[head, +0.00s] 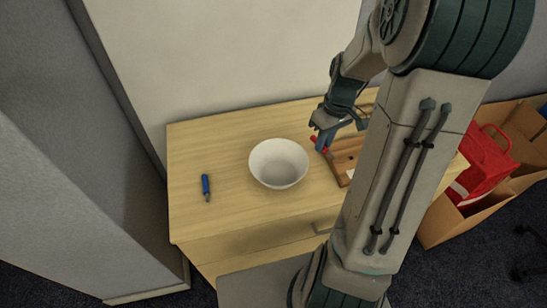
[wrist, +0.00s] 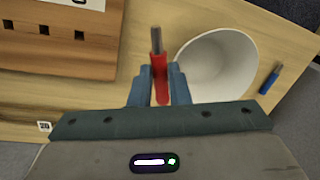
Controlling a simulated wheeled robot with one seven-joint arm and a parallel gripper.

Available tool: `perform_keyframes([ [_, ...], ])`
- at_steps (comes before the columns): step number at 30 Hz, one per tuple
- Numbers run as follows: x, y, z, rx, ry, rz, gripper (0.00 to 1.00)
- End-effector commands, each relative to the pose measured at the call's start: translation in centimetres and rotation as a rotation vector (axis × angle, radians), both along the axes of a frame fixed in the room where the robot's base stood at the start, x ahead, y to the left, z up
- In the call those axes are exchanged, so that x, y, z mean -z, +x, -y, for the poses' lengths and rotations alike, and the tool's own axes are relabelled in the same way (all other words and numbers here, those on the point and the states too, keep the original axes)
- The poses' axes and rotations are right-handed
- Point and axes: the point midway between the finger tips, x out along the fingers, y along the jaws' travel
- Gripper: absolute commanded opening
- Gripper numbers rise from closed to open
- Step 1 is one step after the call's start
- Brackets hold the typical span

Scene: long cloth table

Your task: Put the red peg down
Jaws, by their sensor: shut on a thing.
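The red peg (wrist: 161,88) has a red body and a grey tip. My gripper (wrist: 159,82) is shut on its red part, with one blue finger on each side. The grey tip sticks out beyond the fingers in the wrist view. In the head view my gripper (head: 322,140) is over the table, just right of the white bowl, and a bit of the red peg (head: 313,139) shows there. The wooden block with square holes (wrist: 60,45) is beside the peg; in the head view the block (head: 342,168) is partly hidden behind my arm.
The white bowl (head: 264,170) stands mid-table, close to the gripper. A blue peg (head: 206,187) lies left of it. The wooden table (head: 225,220) is clear around the blue peg. A red bag (head: 487,165) sits in a cardboard box at the right. A wall rises behind.

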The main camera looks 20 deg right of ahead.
Motion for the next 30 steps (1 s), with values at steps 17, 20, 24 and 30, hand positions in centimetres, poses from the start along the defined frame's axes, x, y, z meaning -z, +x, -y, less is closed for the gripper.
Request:
perform_keyframes([
  [17,6.3,2.3,-10.3,-0.005,0.001,-0.003,0.00],
  [20,6.8,2.5,-11.1,-0.002,0.001,-0.001,0.00],
  [24,7.7,2.5,-11.4,0.000,0.001,-0.003,0.00],
  [30,10.3,2.5,-11.4,0.000,0.001,-0.003,0.00],
])
